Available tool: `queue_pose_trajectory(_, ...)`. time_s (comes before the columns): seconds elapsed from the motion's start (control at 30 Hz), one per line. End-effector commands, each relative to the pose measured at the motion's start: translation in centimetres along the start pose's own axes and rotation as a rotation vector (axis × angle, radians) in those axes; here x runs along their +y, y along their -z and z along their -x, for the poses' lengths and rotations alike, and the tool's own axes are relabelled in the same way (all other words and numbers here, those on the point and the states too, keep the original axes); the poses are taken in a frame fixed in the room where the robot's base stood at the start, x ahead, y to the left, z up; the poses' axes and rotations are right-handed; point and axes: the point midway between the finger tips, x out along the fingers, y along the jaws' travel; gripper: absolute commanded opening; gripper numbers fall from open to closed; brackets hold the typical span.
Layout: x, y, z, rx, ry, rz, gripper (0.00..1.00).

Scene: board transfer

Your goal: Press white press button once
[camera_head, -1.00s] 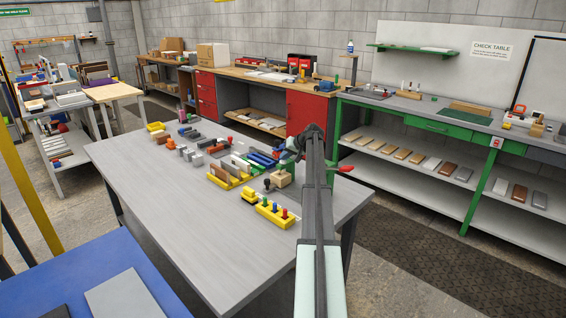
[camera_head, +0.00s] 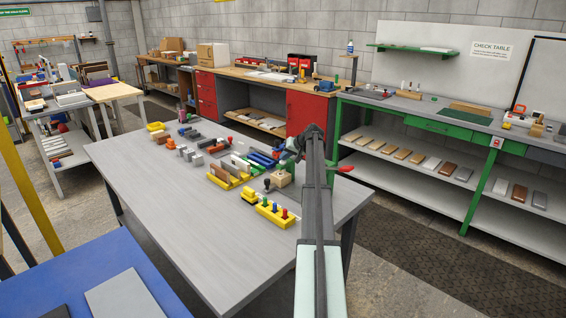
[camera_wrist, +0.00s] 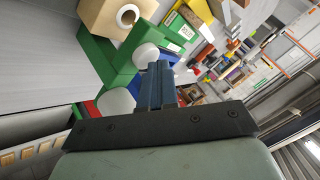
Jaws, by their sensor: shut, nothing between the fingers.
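In the wrist view my gripper (camera_wrist: 157,70) is shut and empty, its dark blue fingers together. It is over a green fixture (camera_wrist: 96,50). One white round cap (camera_wrist: 145,55) shows just left of the fingertips and another white round cap (camera_wrist: 117,103) lies lower left; either may be the white press button, and I cannot tell which. Whether the fingers touch a cap is unclear. In the head view the green fixture (camera_head: 291,160) is partly hidden behind my arm, and neither cap can be made out there.
A wooden block (camera_head: 281,179) stands close by the fixture; its white ring shows in the wrist view (camera_wrist: 127,16). A yellow peg holder (camera_head: 271,212) and several small parts are to the left on the grey table (camera_head: 190,235). The table's front is clear.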

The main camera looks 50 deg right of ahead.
Motion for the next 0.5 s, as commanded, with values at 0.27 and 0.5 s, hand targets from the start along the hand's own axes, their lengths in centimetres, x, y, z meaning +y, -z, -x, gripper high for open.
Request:
queue_pose_trajectory(0.27, -0.63, 0.66, 0.89, 0.001, 0.000, 0.001, 0.00)
queue_pose_trajectory(0.5, -0.74, 0.75, 1.03, 0.000, 0.000, 0.000, 0.00)
